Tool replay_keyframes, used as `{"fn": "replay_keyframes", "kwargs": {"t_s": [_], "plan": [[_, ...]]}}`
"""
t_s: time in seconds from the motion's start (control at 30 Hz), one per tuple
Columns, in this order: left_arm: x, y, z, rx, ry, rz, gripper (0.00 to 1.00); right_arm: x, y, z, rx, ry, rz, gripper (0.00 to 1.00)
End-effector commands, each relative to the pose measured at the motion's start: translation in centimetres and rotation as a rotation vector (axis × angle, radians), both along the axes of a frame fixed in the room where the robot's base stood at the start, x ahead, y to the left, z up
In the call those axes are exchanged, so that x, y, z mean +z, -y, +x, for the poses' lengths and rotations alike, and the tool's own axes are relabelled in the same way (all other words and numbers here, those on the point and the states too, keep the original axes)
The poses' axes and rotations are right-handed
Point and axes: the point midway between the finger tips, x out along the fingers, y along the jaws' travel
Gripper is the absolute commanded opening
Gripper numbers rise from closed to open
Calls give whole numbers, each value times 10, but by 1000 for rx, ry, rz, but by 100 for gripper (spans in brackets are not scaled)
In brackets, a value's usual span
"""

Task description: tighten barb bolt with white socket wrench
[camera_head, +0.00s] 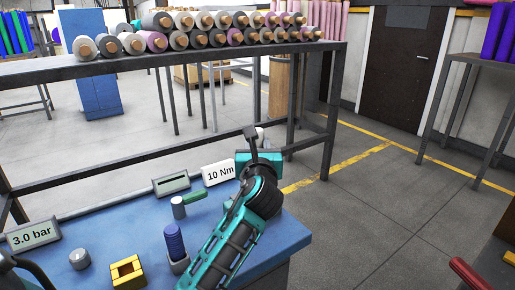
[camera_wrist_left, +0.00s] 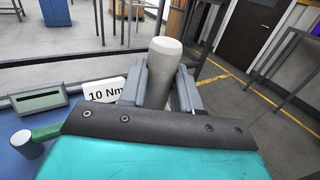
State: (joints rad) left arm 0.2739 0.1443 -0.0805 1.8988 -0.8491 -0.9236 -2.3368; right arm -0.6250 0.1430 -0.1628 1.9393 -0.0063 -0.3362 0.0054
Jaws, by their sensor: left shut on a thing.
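My left gripper (camera_head: 252,146) is teal and black and is raised over the right back part of the blue workbench. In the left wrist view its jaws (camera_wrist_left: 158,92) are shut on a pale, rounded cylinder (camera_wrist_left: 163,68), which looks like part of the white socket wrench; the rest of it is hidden. A bit of it shows behind the gripper in the head view (camera_head: 261,134). A blue ribbed piece (camera_head: 174,241) stands upright in a grey base on the bench, perhaps the barb bolt. My right gripper is not in view.
A grey cylinder with a green handle (camera_head: 178,208), a yellow block (camera_head: 127,272), a grey knob (camera_head: 79,259) and a small display (camera_head: 171,184) are on the bench (camera_head: 112,230). Signs read "10 Nm" (camera_head: 219,173) and "3.0 bar" (camera_head: 33,236). A rack with felt rolls (camera_head: 180,40) stands behind.

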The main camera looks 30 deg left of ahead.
Motion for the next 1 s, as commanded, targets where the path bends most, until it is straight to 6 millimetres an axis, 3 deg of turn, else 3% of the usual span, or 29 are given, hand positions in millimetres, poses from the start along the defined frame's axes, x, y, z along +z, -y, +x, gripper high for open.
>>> {"fn": "replay_keyframes", "kwargs": {"t_s": [0.23, 0.7, 1.0], "plan": [[4, 0, 0, 0, -1, 3, 0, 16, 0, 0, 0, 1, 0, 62], [-40, 0, 0, -1, 0, 1, 0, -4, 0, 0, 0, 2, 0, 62], [-53, 0, 0, -2, 0, 1, 0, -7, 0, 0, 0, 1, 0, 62]]}}
